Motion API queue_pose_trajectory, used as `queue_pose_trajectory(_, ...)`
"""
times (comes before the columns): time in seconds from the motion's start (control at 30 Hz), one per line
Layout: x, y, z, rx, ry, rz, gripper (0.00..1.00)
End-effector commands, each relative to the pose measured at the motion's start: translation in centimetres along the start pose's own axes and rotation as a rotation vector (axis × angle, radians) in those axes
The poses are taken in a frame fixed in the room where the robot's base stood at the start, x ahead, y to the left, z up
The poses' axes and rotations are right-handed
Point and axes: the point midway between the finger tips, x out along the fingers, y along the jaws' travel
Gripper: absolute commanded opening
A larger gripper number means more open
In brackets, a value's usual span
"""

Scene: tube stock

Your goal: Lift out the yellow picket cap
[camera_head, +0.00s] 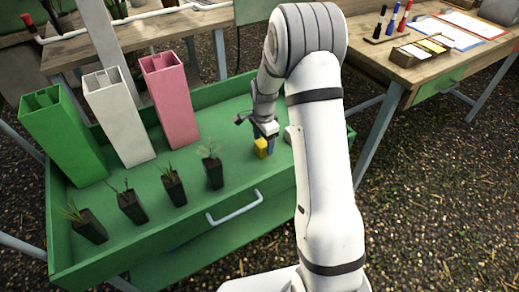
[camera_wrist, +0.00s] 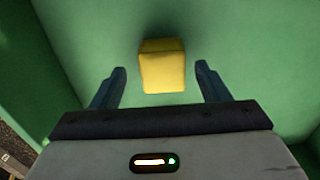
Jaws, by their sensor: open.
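The yellow picket cap (camera_head: 261,148) is a small block on the floor of the green drawer (camera_head: 230,180), toward its right side. It also shows in the wrist view (camera_wrist: 162,70), ahead of my fingertips and roughly centred between them. My gripper (camera_wrist: 161,70) is open and empty, with one dark blue finger to each side of the cap and a gap on both sides. In the head view my gripper (camera_head: 264,135) is just behind and above the cap, partly hidden by my wrist. I cannot tell the exact height of the fingers above the drawer floor.
Several potted seedlings (camera_head: 213,172) stand along the drawer's front. A green tube (camera_head: 66,135), a white tube (camera_head: 120,115) and a pink tube (camera_head: 171,100) stand at its left and back. A pale object (camera_head: 290,135) is partly hidden by my arm. A wooden desk (camera_head: 400,65) stands at right.

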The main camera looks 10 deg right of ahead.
Motion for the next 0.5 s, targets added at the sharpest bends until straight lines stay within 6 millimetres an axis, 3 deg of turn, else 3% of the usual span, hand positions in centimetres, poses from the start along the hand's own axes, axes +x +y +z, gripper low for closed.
queue_pose_trajectory(0.2,3.4,0.1,0.1,0.000,-0.001,0.003,0.69)
queue_pose_trajectory(0.43,3.6,0.1,0.0,0.000,0.000,0.001,0.69)
queue_pose_trajectory(0.5,3.6,0.1,0.0,0.000,0.000,0.001,0.64)
